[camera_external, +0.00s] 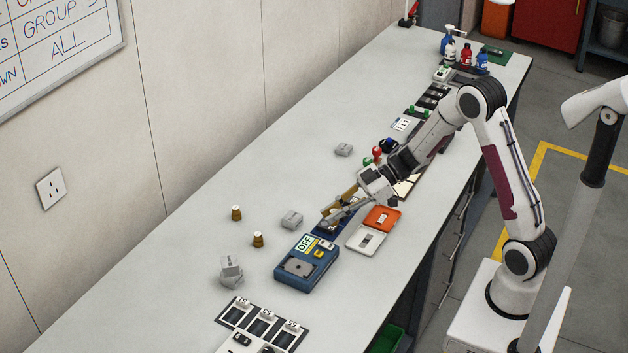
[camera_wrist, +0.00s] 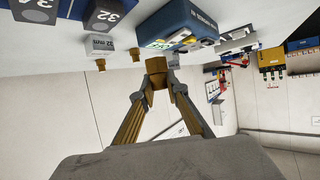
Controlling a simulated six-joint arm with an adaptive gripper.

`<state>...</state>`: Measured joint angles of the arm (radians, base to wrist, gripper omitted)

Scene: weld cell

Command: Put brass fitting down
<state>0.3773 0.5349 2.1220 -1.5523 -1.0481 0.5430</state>
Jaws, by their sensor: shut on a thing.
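In the wrist view my gripper (camera_wrist: 157,82) is shut on a brass fitting (camera_wrist: 156,66), held between the two fingertips. In the external view my gripper (camera_external: 326,218) is low over a small dark-blue tray (camera_external: 345,230); the held fitting is hard to tell from the brass-coloured finger there. I cannot tell whether the fitting touches anything below. Two other brass fittings stand upright on the bench to the left, one farther back (camera_external: 236,213) and one nearer (camera_external: 258,240). They also show small in the wrist view (camera_wrist: 101,65).
A blue device marked OFF (camera_external: 306,264) stands just in front of my gripper. Grey blocks (camera_external: 292,219) lie to the left. The bench (camera_external: 190,265) is clear around the left-hand fittings.

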